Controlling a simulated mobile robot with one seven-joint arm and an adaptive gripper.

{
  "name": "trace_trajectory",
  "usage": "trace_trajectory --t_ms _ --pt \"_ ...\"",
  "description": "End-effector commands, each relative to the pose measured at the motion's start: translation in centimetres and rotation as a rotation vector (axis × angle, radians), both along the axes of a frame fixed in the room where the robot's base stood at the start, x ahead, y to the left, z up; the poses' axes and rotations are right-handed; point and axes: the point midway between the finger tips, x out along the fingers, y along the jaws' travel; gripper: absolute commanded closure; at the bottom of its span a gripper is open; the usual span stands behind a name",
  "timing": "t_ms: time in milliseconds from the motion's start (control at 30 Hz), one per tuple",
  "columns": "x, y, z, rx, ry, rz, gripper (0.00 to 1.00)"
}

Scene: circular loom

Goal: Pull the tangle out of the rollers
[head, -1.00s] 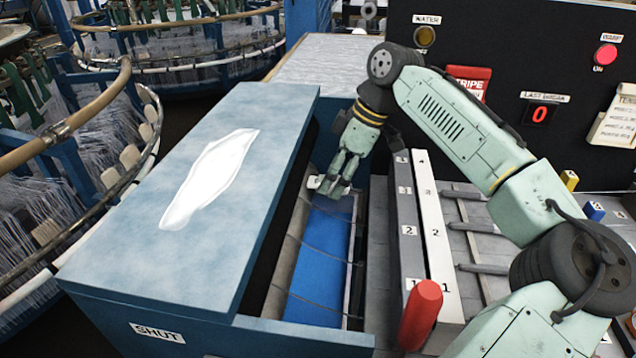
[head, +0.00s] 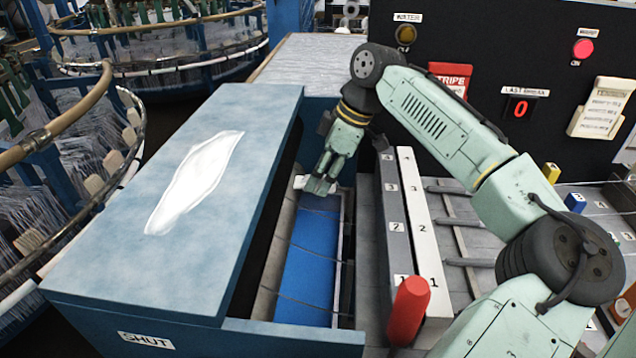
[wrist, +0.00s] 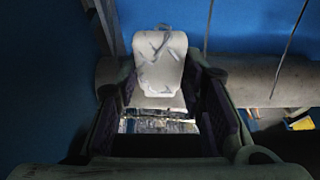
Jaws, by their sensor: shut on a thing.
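The tangle (wrist: 160,62), a pale piece with darker grey strands across it, sits between my gripper's fingers in the wrist view. In the head view only a small white bit of it (head: 299,182) shows beside the fingertips. My gripper (head: 320,185) points down into the far end of the open blue box and is shut on the tangle. In the wrist view my gripper (wrist: 160,105) has a finger on each side of it. A grey roller (wrist: 262,80) runs beside it there. I cannot tell whether the tangle still touches the rollers.
A blue lid marked SHUT (head: 190,200) lies left of the opening, with a white patch on top. Thin dark strands cross the blue trough (head: 305,275). Numbered bars (head: 415,230) and a red-capped handle (head: 408,308) stand close on the right. A black panel (head: 480,80) stands behind.

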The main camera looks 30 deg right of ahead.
Motion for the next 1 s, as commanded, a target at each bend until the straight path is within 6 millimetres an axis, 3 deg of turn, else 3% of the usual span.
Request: trace_trajectory --t_ms 267,1000 --pt "0.0 0.0 0.0 0.0 -0.001 0.0 0.98" --pt "-1.1 -1.5 0.0 0.002 -0.002 -0.002 0.98"
